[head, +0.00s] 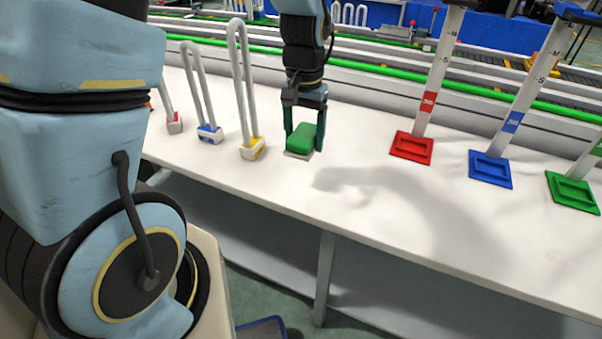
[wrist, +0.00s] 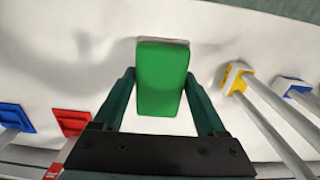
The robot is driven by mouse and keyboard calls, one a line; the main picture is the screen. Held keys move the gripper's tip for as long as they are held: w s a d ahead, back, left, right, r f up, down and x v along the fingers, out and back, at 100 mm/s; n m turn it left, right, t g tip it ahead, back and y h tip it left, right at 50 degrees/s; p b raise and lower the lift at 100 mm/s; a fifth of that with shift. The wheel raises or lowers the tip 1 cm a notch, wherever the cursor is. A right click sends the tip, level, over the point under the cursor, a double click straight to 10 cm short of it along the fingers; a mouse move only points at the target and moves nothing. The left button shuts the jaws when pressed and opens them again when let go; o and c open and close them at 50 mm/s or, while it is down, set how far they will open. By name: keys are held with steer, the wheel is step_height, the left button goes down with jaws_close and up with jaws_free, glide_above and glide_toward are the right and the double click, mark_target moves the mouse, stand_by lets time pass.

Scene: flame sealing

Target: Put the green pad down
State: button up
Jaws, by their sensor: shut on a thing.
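The green pad (head: 301,137) is a small green block with a pale layer beneath it. It also shows in the wrist view (wrist: 161,80). My gripper (head: 305,131) is shut on the green pad, with one dark finger on each side, pointing down over the white table (head: 260,182). The pad is at or just above the table top; I cannot tell whether it touches. The pad's far side is partly hidden by the fingers in the head view.
To the left stand looped white posts on yellow (head: 253,150), blue (head: 210,134) and red (head: 174,124) marked bases. To the right are uprights on red (head: 411,149), blue (head: 490,171) and green (head: 573,193) bases. The table between is clear. A conveyor runs behind.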

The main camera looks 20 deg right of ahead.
mark_target(306, 180)
steer(key=shift+s+d+f, duration=0.15)
steer(key=shift+d+f, duration=0.1)
steer(key=shift+d, duration=0.05)
steer(key=shift+f+p, duration=0.95)
steer(key=shift+f, duration=3.75)
steer(key=shift+f, duration=0.25)
steer(key=o, duration=1.3)
steer(key=shift+f, duration=0.1)
steer(key=shift+o, duration=0.5)
steer(key=shift+r, duration=0.4)
step_height(306, 180, up, 12)
steer(key=shift+b, duration=1.2)
steer(key=w+a+r+n+t, duration=0.1)
steer(key=a+r+n, duration=0.2)
steer(key=a, duration=2.2)
steer(key=n, duration=0.4)
steer(key=shift+w+t, duration=0.15)
steer(key=shift+t, duration=0.15)
